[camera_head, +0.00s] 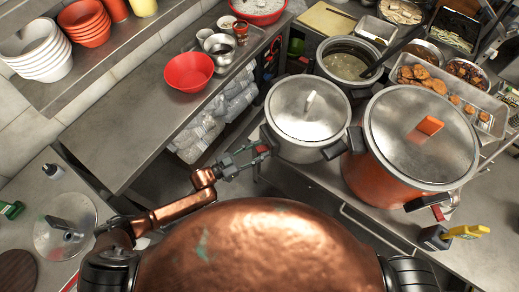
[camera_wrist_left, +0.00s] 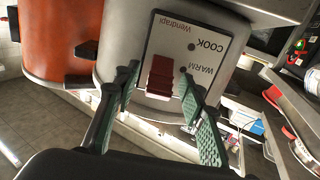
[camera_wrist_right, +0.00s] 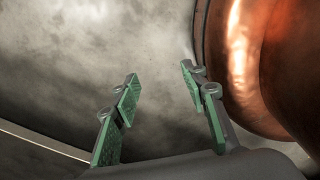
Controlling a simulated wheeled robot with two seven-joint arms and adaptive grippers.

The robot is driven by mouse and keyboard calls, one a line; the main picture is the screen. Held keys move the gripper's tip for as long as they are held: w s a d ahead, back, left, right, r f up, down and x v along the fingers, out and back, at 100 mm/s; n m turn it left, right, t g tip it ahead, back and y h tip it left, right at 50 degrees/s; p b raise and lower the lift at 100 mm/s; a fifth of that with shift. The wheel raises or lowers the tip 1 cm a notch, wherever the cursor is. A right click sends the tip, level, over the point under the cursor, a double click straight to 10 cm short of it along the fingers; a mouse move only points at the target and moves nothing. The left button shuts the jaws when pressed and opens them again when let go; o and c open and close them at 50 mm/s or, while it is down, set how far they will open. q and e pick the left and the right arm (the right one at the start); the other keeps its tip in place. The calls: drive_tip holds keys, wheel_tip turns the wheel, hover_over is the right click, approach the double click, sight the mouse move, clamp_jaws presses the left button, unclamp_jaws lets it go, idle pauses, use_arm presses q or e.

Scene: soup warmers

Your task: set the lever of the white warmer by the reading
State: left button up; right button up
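The white warmer (camera_head: 300,130) is a pale pot with a metal lid, left of the orange warmer (camera_head: 365,182). In the left wrist view its panel (camera_wrist_left: 215,35) appears upside down, with COOK and WARM marks beside two dark dots. A dark red lever (camera_wrist_left: 160,72) sticks out nearer the WARM mark than COOK; its exact setting is unclear. My left gripper (camera_head: 262,149) is at the warmer's front, open, its fingers on either side of the lever; contact is unclear. My right gripper (camera_wrist_right: 160,76) is open and empty. No reading is legible.
A yellow-handled tool (camera_head: 466,232) stands at a dark block on the right counter. An open soup pot (camera_head: 346,66) and food trays (camera_head: 488,112) lie behind the warmers. A red bowl (camera_head: 188,72) sits on the left counter (camera_head: 130,125). Floor shows between the counters.

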use_arm(q)
drive_tip(key=shift+w+d, duration=0.1)
drive_tip(key=shift+d, duration=0.05)
drive_tip(key=shift+c, duration=0.2)
clamp_jaws()
use_arm(e)
drive_tip(key=shift+w+d, duration=0.3)
drive_tip(key=shift+w, duration=0.25)
